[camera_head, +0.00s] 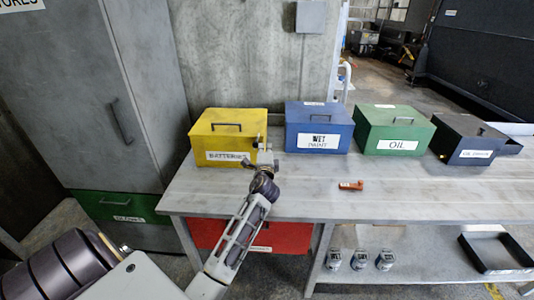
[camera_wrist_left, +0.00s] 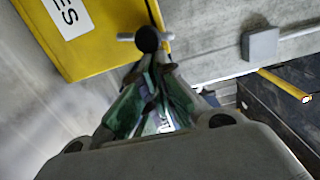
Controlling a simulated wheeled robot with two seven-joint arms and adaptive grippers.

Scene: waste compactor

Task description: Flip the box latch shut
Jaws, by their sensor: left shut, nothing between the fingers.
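The yellow box (camera_head: 228,131), labelled BATTERIES, stands closed-looking at the left of the workbench; it also shows tilted in the left wrist view (camera_wrist_left: 88,30). In the left wrist view a pale bar with a dark round knob (camera_wrist_left: 147,39), apparently the latch, sits at the box's edge. My left gripper (camera_head: 263,157) is at the box's right front corner. Its fingers (camera_wrist_left: 150,62) are shut and empty, with their tips right at the knob; I cannot tell whether they touch. The gripper hides part of the corner, and the latch position is unclear. My right gripper is not in view.
A blue WET PAINT box (camera_head: 319,124), a green OIL box (camera_head: 394,125) and a dark box (camera_head: 470,136) stand to the right. A small orange-red object (camera_head: 351,185) lies on the workbench (camera_head: 420,195). A grey cabinet (camera_head: 90,90) stands left. The bench front is mostly clear.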

